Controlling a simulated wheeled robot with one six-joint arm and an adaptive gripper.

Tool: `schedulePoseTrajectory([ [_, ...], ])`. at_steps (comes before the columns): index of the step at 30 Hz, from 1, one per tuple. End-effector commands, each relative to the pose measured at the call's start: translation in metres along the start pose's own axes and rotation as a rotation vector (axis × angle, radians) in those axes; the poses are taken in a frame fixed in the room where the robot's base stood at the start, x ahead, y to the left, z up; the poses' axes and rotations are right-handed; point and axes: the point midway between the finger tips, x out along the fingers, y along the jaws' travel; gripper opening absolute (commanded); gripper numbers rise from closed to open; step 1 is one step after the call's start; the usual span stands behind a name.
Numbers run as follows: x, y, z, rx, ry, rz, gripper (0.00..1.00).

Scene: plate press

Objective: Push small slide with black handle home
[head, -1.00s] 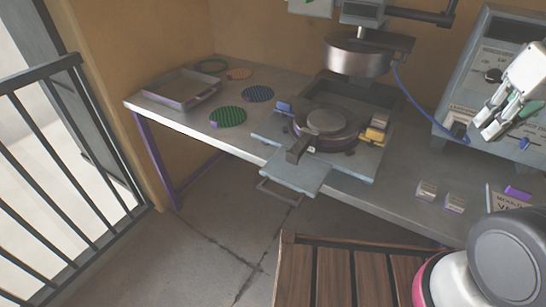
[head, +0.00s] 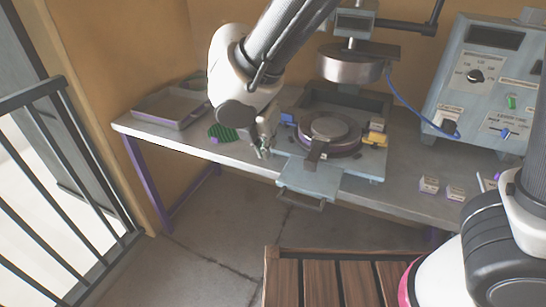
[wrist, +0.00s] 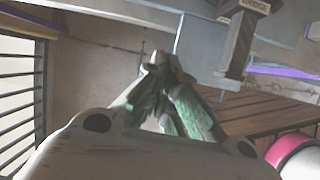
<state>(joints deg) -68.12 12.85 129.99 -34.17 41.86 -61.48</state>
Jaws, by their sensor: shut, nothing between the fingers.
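A pale blue-grey slide plate (head: 311,178) sticks out past the front edge of the bench below the press, with a dark loop handle (head: 302,200) at its front. A short black handle (head: 314,152) points forward from the round dark mould (head: 332,132) above it. I cannot tell which of these belongs to the small slide. My gripper (head: 265,151) is shut and empty, pointing down to the left of the press base, apart from the black handle. In the wrist view my gripper (wrist: 160,62) shows its closed fingertips, with a dark bar (wrist: 238,45) to their right.
The upper press head (head: 352,64) hangs above the mould. A grey tray (head: 170,108) and a green disc (head: 222,133) lie left on the bench, partly behind my arm. A control box (head: 488,85) stands at right. A wooden slatted surface (head: 335,280) is in front.

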Motion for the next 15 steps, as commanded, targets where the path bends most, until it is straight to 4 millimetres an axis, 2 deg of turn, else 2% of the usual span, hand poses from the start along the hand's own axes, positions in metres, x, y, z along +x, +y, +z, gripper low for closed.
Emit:
schedulePoseTrajectory([
  [4,0.004,0.000,0.000,-0.068,0.003,0.003,0.00],
  [7,0.015,-0.001,0.000,-0.070,0.003,0.000,0.00],
  [15,0.070,-0.001,0.000,-0.068,0.003,-0.003,0.00],
])
